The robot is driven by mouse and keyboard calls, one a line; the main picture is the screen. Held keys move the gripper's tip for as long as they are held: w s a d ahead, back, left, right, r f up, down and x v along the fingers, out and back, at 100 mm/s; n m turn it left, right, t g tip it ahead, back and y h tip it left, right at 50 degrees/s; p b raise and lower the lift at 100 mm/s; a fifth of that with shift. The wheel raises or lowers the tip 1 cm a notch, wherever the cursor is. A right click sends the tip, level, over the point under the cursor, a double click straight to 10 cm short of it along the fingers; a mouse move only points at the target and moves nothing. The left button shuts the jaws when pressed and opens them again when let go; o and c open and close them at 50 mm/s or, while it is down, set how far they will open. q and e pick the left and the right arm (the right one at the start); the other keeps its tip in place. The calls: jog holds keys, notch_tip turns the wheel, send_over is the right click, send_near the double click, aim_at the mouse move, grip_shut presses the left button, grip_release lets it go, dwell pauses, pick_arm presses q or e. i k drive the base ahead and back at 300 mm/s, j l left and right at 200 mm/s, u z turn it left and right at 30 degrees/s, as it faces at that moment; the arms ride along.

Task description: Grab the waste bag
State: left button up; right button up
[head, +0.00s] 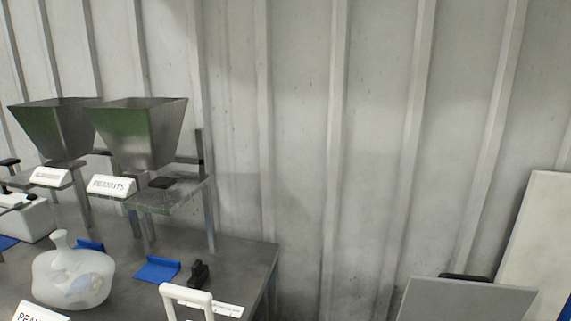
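A whitish, translucent, rounded bag (73,278) with a narrow gathered neck stands upright on the dark grey table at the lower left of the head view. Darker and bluish shapes show through its side. It looks like the waste bag, but I see no label on it. Neither of my grippers is in view, and nothing touches the bag from above.
Two metal hoppers (139,128) stand on a raised frame behind the bag, with a "PEANUTS" sign (112,186). A blue scoop-like piece (156,270), a black object (198,273) and a white handle (187,293) are to its right. A grey panel (466,301) is lower right.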

aim_at(65, 277)
jog(key=k+l+z, duration=0.1)
jog(key=l, duration=0.2)
jog(key=k+l+z, duration=0.1)
jog(key=k+l, duration=0.2)
jog(key=l, duration=0.35)
jog(key=k+l+z, duration=0.15)
jog(key=l, duration=0.2)
jog(key=k+l+z, duration=0.1)
jog(key=l, duration=0.2)
jog(key=u, duration=1.9)
jog(key=i+j+u, duration=0.65)
jog(key=i+u, duration=0.15)
jog(key=i, duration=0.15)
jog(key=i+j+u, duration=0.1)
jog(key=i+u, duration=0.3)
jog(key=i+z, duration=0.15)
jog(key=i, duration=0.25)
jog(key=i+j+z, duration=0.1)
jog(key=i, duration=0.3)
jog(key=i+j+z, duration=0.15)
jog(key=i, duration=0.25)
